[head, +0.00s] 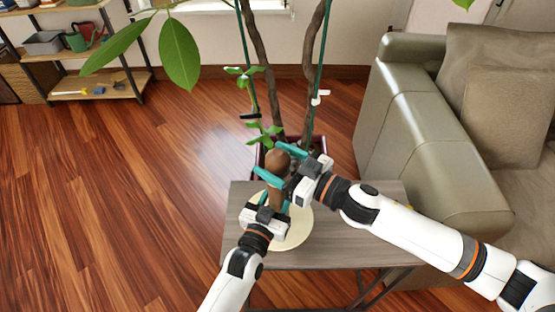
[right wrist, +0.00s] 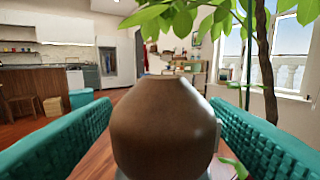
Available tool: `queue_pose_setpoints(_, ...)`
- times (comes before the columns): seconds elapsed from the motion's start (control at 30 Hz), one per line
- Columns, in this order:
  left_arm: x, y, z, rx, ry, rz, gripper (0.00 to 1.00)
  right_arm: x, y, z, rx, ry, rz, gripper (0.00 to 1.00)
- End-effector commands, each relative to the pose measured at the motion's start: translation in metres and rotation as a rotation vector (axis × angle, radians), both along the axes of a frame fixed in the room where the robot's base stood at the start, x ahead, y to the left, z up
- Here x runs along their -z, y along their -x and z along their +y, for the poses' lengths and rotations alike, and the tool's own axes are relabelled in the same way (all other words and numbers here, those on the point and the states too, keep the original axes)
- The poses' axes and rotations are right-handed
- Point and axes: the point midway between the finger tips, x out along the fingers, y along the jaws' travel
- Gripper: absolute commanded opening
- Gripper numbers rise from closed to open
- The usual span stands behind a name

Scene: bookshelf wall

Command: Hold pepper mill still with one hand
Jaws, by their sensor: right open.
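The brown pepper mill (head: 277,163) stands upright on a round cream plate or mat (head: 298,228) on the small table. My left gripper (head: 274,205) is low on the mill, with its teal fingers close against both sides of the body; it looks shut on it. My right gripper (head: 275,159) is open at the mill's rounded top, one finger on each side. In the right wrist view the mill's top (right wrist: 166,120) fills the middle between the teal fingers, with gaps on both sides. The lower mill is partly hidden by my grippers.
The wooden side table (head: 345,250) stands beside a grey-green sofa (head: 425,150) on the right. A potted plant with tall stems (head: 262,60) rises just behind the table. A shelf (head: 100,85) stands far left. The wooden floor on the left is clear.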

Motion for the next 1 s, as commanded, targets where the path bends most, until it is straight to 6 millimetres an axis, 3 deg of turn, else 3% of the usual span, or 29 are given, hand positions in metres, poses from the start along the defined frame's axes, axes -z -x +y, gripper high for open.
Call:
queue_pose_setpoints(0.23,0.003,0.001,0.001,0.0,-0.005,0.004,0.11,0.002,0.007,-0.011,0.003,0.002,0.002,0.69)
queue_pose_setpoints(0.7,0.003,0.001,0.001,0.0,-0.005,0.004,0.11,0.003,0.058,-0.085,0.001,0.001,0.003,0.69)
queue_pose_setpoints(1.0,0.003,0.001,0.0,0.0,-0.004,0.005,0.11,0.002,0.068,-0.1,0.0,0.0,0.0,0.69)
